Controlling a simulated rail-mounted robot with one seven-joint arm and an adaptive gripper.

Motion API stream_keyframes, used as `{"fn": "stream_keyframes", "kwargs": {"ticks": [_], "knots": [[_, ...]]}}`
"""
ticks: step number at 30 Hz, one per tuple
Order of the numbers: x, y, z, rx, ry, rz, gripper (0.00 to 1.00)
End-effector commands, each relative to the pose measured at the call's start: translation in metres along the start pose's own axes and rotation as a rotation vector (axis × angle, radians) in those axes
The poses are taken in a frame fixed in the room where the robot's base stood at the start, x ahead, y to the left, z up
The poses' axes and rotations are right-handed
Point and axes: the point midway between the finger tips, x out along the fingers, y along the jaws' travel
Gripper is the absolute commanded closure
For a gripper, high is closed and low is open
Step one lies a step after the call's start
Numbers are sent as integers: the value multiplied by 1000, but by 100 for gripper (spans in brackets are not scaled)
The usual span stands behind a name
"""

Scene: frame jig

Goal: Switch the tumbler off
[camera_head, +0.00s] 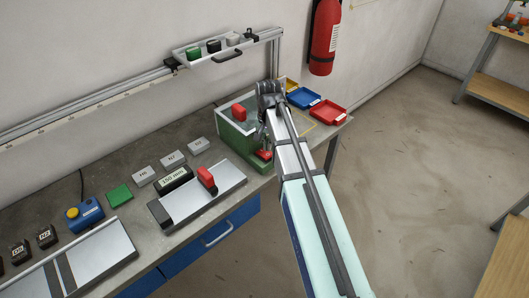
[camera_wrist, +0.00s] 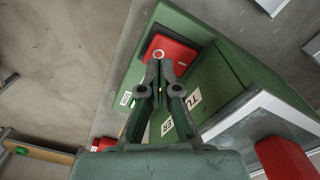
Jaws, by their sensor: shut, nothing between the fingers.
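The tumbler is a green box (camera_head: 233,133) at the far right end of the bench. It also shows in the wrist view as a green body (camera_wrist: 232,80) with a partly hidden white label. A red switch (camera_wrist: 172,52) marked with a white ring sits on its low front ledge; it also shows in the head view (camera_head: 264,154). My gripper (camera_wrist: 159,66) is shut and empty. Its fingertips overlap the switch's near edge in the wrist view; I cannot tell whether they touch it.
A red block (camera_head: 238,112) sits on top of the box. Red (camera_head: 327,113) and blue (camera_head: 303,98) trays lie behind my arm. A metal plate with a red handle (camera_head: 207,180) lies left. A shelf (camera_head: 213,47) hangs above.

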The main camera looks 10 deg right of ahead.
Motion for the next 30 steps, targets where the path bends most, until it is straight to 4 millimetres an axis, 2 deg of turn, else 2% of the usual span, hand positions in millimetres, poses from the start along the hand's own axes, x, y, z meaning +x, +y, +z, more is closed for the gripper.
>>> {"fn": "stream_keyframes", "kwargs": {"ticks": [30], "knots": [[12,0,0,0,0,0,100]]}}
